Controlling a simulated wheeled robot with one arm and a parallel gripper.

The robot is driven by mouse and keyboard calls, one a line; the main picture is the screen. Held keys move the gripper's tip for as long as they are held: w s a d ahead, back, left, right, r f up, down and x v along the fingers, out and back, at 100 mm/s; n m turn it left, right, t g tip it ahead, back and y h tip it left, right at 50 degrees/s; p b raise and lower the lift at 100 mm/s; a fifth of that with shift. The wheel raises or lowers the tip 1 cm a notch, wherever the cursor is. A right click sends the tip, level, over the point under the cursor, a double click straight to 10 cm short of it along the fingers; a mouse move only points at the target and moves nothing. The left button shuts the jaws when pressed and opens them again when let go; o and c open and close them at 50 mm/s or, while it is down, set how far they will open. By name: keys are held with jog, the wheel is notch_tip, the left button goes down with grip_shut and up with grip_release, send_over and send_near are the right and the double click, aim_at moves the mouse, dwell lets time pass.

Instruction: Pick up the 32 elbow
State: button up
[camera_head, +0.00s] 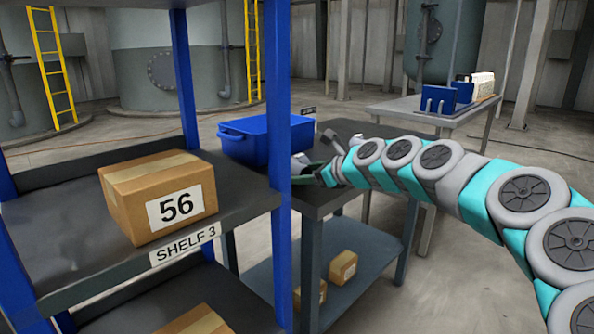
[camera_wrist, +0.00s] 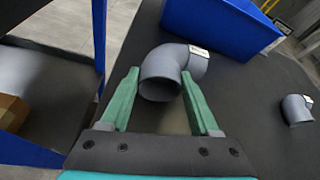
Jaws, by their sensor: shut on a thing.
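A grey pipe elbow (camera_wrist: 162,72) with a white label sits between the green fingers of my gripper (camera_wrist: 160,80) in the wrist view. The fingers are shut on it, one at each side of its open end. The label is too small and angled to read, so I cannot tell its number. In the head view my gripper (camera_head: 318,172) is low over the dark table (camera_head: 325,203), beside the blue bin. I cannot tell whether the elbow touches the table. A second grey elbow (camera_wrist: 296,110) with a label lies on the table to the right.
The blue bin (camera_head: 262,138) stands on the table, just beyond the held elbow. A blue-posted shelf rack (camera_head: 282,190) stands close on the left, holding a box marked 56 (camera_head: 160,195). Small boxes (camera_head: 343,267) lie on the table's lower shelf.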

grip_shut()
